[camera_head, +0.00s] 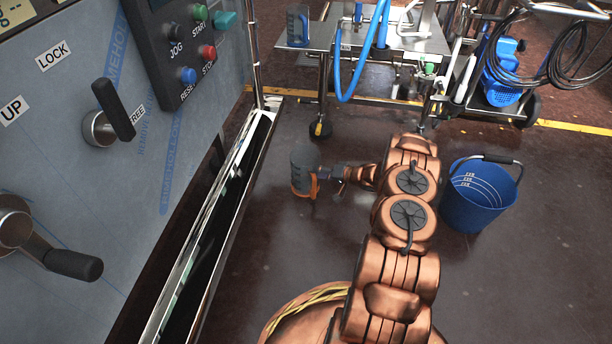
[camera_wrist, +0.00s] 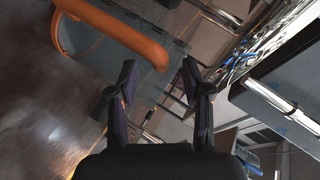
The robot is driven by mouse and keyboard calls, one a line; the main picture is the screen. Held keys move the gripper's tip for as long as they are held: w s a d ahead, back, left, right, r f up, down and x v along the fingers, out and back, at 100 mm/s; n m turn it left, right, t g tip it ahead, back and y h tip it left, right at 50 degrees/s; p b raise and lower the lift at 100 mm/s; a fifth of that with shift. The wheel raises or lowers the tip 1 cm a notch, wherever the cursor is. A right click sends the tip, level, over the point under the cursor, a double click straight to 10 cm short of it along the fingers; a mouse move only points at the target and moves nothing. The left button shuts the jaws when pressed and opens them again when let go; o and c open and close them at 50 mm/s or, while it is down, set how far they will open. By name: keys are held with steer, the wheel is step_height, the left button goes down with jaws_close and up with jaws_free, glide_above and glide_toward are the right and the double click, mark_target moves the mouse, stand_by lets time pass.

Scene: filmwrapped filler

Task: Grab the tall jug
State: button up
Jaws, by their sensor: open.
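A dark grey jug (camera_head: 304,158) with orange parts is just left of my gripper (camera_head: 325,174) in the head view. I cannot tell what it rests on. In the wrist view, a curved orange handle (camera_wrist: 148,46) and a grey surface fill the upper left, beyond and left of my fingertips. My gripper also shows in the wrist view (camera_wrist: 158,66), with its two fingers spread apart and nothing held between them. The handle's end is close to the fingertips; I cannot tell whether they touch. A second, blue-grey jug (camera_head: 298,25) stands on the steel cart.
The steel cart (camera_head: 402,42) with blue hoses stands at the back. A blue bucket (camera_head: 478,205) is right of my arm. A machine panel (camera_head: 75,170) with levers and a metal trough (camera_head: 215,210) border the left. Black cables hang at the top right. Floor between is clear.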

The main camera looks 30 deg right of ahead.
steer(key=shift+w+a+f, duration=0.25)
steer(key=shift+w+a, duration=0.05)
steer(key=shift+w, duration=0.25)
jaws_close()
stand_by(0.4)
